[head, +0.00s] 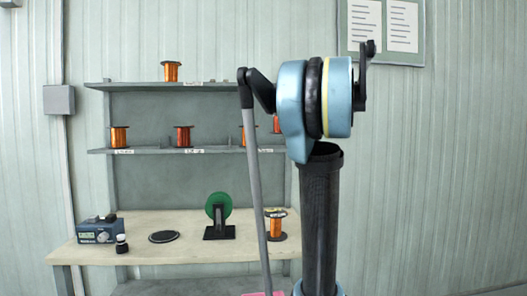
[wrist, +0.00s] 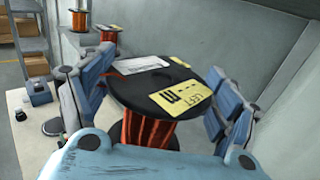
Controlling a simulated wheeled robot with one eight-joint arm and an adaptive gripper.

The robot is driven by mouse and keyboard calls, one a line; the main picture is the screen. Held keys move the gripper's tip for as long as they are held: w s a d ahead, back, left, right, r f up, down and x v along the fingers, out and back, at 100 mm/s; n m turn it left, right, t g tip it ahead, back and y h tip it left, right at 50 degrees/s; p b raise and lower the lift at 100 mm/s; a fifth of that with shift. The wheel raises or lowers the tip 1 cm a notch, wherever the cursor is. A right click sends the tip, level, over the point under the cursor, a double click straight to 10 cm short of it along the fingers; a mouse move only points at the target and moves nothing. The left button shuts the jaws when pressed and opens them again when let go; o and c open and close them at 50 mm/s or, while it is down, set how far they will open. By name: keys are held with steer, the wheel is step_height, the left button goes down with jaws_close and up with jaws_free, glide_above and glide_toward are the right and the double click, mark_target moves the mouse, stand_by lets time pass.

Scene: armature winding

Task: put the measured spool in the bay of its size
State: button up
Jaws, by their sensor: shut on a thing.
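In the wrist view my gripper (wrist: 150,110) is shut on a spool (wrist: 150,128) with a black flange and copper-coloured winding. Its blue-grey fingers lie on both sides of the spool. The flange top carries a yellow label (wrist: 183,102) with a large M-like mark, and a white label (wrist: 142,68). My gripper cannot be made out in the head view. There, several copper spools stand on the shelves: one on the upper shelf (head: 171,71), others on the middle shelf (head: 184,136). One spool (head: 276,127) is partly hidden by my arm.
The bench (head: 100,252) holds a blue meter (head: 100,230), a small black-and-white item (head: 121,244), a dark round pad (head: 164,237), a green wheel on a black stand (head: 218,208) and a spool (head: 275,226). Cardboard boxes (wrist: 30,50) stand behind in the wrist view.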

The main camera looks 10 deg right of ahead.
stand_by(0.3)
steer(key=w, duration=1.9)
steer(key=f, duration=0.4)
steer(key=w+f, duration=0.1)
steer(key=f, duration=0.2)
steer(key=o, duration=2)
steer(key=shift+c, duration=0.2)
steer(key=v, duration=1.2)
